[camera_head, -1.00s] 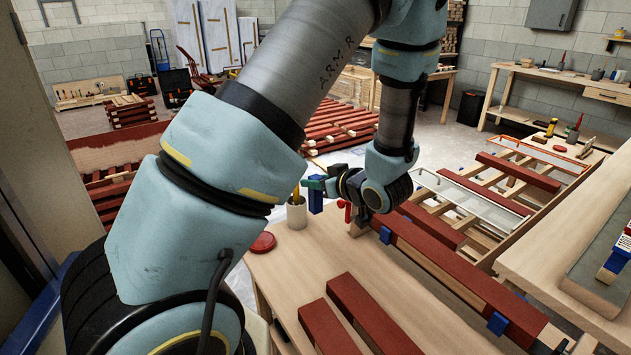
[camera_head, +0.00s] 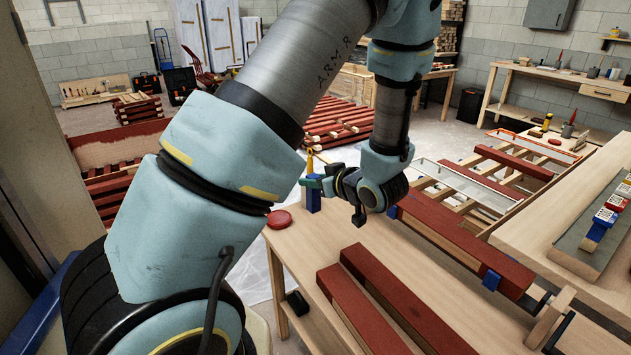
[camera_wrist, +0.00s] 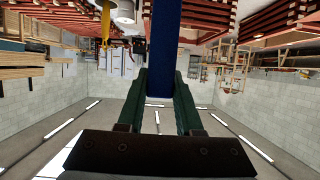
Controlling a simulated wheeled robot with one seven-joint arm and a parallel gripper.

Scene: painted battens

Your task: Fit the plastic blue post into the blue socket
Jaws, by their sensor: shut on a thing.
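My gripper (camera_head: 312,185) is in the middle of the head view, above the far left part of the near wooden bench. Its green fingers are shut on the blue post (camera_head: 313,200), which hangs below them. In the wrist view the post (camera_wrist: 162,45) is a plain blue bar between the green fingers (camera_wrist: 160,78). The post's lower end appears clear of the bench, though the exact gap cannot be told. Small blue pieces (camera_head: 491,280) sit along the side of a long red batten; I cannot tell whether one is the blue socket.
Red battens (camera_head: 375,310) lie on the near bench (camera_head: 320,245). A red round lid (camera_head: 279,219) is at its left edge. A grey tray (camera_head: 590,235) with labelled coloured pieces (camera_head: 603,222) is on the right-hand bench. A yellow-handled tool (camera_head: 310,160) stands behind my gripper.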

